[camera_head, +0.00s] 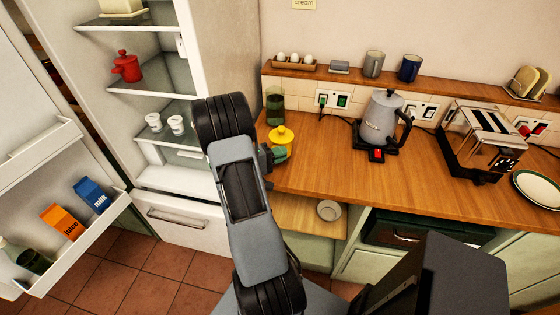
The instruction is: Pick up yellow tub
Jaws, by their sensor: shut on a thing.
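The yellow tub (281,135) is at the left end of the wooden counter, with a yellow knobbed top and a greenish lower part. My gripper (274,155) is at its near left side, shut on the tub. My arm reaches up from the bottom of the view and hides part of the gripper. I cannot tell whether the tub is touching the counter or lifted slightly.
A dark green jar (275,108) stands just behind the tub. A kettle (381,120) and a toaster (483,138) stand farther right on the counter (330,165). The open fridge (165,100) is on the left. Bare counter lies between tub and kettle.

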